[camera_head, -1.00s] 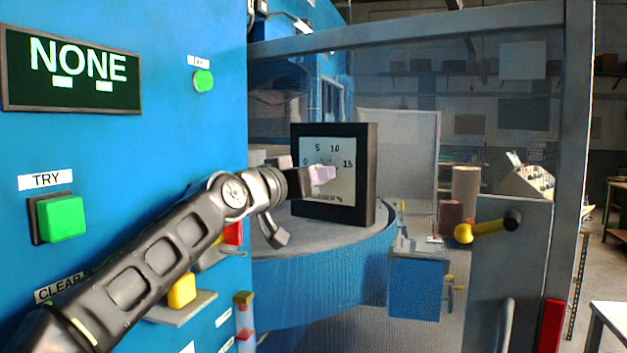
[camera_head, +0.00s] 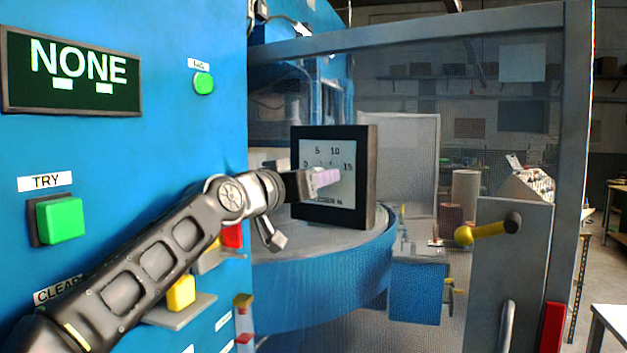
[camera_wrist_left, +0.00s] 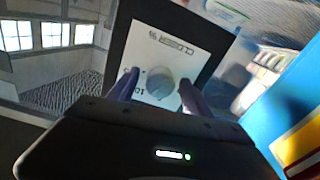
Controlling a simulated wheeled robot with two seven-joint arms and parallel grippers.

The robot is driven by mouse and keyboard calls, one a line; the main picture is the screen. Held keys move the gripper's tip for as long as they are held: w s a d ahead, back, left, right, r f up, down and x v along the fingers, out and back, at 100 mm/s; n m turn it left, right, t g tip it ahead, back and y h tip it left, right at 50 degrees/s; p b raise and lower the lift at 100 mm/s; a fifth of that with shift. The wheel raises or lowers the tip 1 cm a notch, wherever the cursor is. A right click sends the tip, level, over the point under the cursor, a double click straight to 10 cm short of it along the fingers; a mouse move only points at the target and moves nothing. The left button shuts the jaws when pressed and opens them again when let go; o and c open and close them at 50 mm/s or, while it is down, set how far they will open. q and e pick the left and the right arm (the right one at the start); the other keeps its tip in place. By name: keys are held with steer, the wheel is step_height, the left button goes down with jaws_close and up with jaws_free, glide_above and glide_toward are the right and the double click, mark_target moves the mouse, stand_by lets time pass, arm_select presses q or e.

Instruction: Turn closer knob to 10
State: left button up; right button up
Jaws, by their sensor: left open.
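The closer dial panel (camera_head: 365,190) is a black-framed box with a white face marked 0, 5, 10 and 15. It stands on the round blue table in the head view. In the left wrist view the closer panel (camera_wrist_left: 195,40) shows the word CLOSER and a round grey knob (camera_wrist_left: 160,82). My left gripper (camera_head: 325,178) is in front of the dial face and hides the knob in the head view. In the left wrist view its two purple fingers (camera_wrist_left: 157,92) are open, one on each side of the knob. I cannot tell whether they touch it. My right gripper is not in view.
A blue machine wall (camera_head: 180,130) at left carries a NONE display (camera_head: 75,107), a green TRY button (camera_head: 62,218) and a yellow button (camera_head: 181,292).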

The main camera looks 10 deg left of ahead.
arm_select(q)
steer(key=b+v, duration=0.3)
steer(key=v, duration=0.4)
steer(key=shift+s, duration=0.15)
steer(key=shift+a, duration=0.1)
